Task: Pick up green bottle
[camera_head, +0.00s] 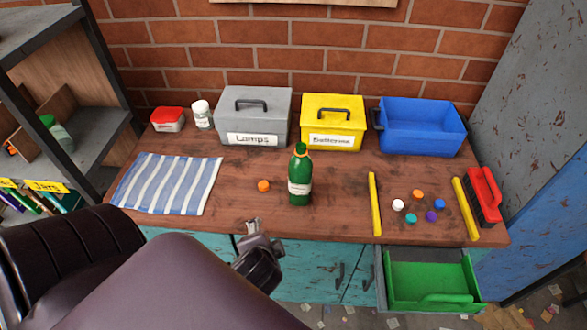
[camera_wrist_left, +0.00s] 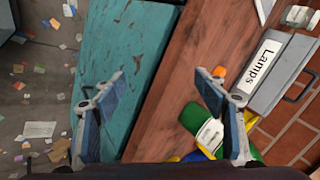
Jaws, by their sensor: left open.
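My right gripper is not in view.
An orange cap (camera_head: 263,186) lies left of the bottle. Behind stand a grey Lamps box (camera_head: 277,105), a yellow box (camera_head: 320,105) and a blue bin (camera_head: 421,141). A striped cloth (camera_head: 168,183) lies left. Yellow bars (camera_head: 375,204) and loose caps lie right. A green drawer (camera_head: 432,277) is open below.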

